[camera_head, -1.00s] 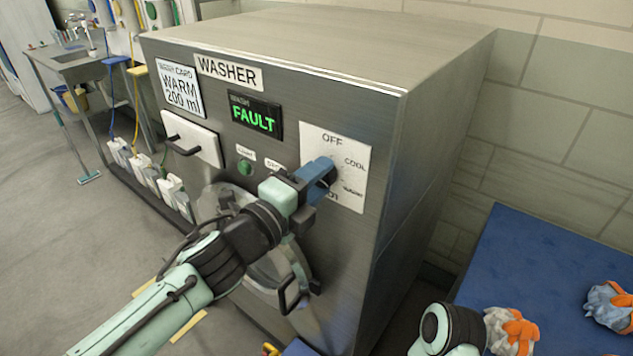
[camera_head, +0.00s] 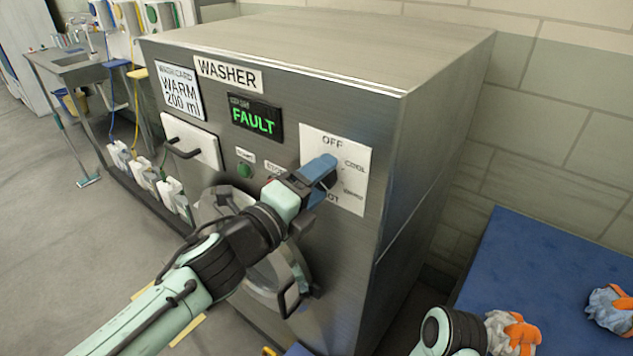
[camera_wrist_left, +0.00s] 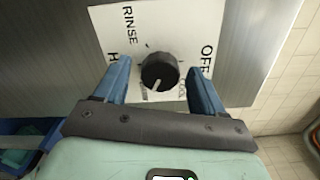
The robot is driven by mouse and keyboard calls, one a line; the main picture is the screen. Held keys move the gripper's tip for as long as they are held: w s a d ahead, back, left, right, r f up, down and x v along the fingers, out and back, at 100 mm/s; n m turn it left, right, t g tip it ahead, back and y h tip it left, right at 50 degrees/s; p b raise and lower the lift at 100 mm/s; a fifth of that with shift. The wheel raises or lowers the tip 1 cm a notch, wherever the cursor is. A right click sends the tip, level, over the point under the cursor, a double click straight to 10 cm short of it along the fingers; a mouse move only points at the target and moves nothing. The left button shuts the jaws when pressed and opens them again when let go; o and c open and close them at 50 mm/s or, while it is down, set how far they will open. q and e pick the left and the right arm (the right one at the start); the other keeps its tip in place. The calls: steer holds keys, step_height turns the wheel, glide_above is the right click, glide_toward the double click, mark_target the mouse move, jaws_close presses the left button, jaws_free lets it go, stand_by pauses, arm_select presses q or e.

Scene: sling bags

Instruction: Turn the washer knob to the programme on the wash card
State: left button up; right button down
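The washer (camera_head: 440,150) shows a wash card (camera_head: 181,90) reading WARM 200 ml and a display (camera_head: 255,117) reading FAULT. The dial plate (camera_head: 350,190) has OFF at the top. My left gripper (camera_head: 322,176) is at the dial and mostly hides the knob in the head view. In the left wrist view, the black knob (camera_wrist_left: 159,71) sits between the open blue fingers, with gaps visible on both sides. Its white pointer mark points down and slightly left, near a small label that looks like WARM. My right gripper is out of view; only part of that arm shows.
A washer drawer (camera_head: 192,143) and a green button (camera_head: 245,169) are left of the dial, with the round door's handle (camera_head: 290,298) below. A blue surface (camera_head: 545,270) with orange, white and grey bundles lies at right. A sink (camera_head: 85,65) stands at far left.

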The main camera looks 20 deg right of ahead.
arm_select(q)
steer(key=p+v, duration=0.1)
steer(key=v, duration=1.2)
steer(key=shift+s+a, duration=0.15)
steer(key=shift+f, duration=0.1)
